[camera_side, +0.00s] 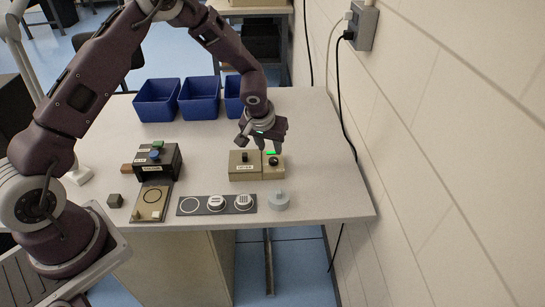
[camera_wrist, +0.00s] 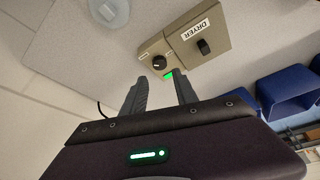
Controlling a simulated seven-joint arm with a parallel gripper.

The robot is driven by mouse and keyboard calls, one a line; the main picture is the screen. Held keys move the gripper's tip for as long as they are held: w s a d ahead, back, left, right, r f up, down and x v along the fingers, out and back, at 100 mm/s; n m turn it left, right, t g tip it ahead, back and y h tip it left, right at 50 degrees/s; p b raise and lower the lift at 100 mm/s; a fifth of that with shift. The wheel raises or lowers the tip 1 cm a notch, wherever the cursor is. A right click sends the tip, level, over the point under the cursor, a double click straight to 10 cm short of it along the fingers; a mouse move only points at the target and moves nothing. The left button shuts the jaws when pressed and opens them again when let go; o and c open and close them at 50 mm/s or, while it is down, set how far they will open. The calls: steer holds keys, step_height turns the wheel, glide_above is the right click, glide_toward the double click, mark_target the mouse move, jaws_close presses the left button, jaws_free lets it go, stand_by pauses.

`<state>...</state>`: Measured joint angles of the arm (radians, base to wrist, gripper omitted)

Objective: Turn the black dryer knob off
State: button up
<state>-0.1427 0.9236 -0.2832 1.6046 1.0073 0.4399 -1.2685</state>
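The black dryer knob (camera_wrist: 159,62) is round with a pale pointer mark. It sits on a beige control box (camera_wrist: 183,42) labelled DRYER; in the side view the box (camera_side: 246,172) stands at the table's right, with the knob (camera_side: 273,161) on its right part. A black switch (camera_wrist: 204,47) is on the labelled part of the box. A green light (camera_wrist: 169,74) glows beside the knob. My gripper (camera_wrist: 155,80) is open and empty, pointing at the box. The knob appears just beyond and between the fingertips, seemingly untouched. In the side view my gripper (camera_side: 262,143) hangs just behind the box.
A dark badge press (camera_side: 157,160) stands left of the box. A dark tray (camera_side: 182,206) with round badge parts and a grey round piece (camera_side: 279,203) lie in front. Blue bins (camera_side: 157,100) line the back. The wall (camera_side: 440,130) is at right.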

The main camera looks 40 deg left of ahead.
mark_target(273, 159)
steer(key=x, duration=0.7)
steer(key=shift+f, duration=0.15)
jaws_close()
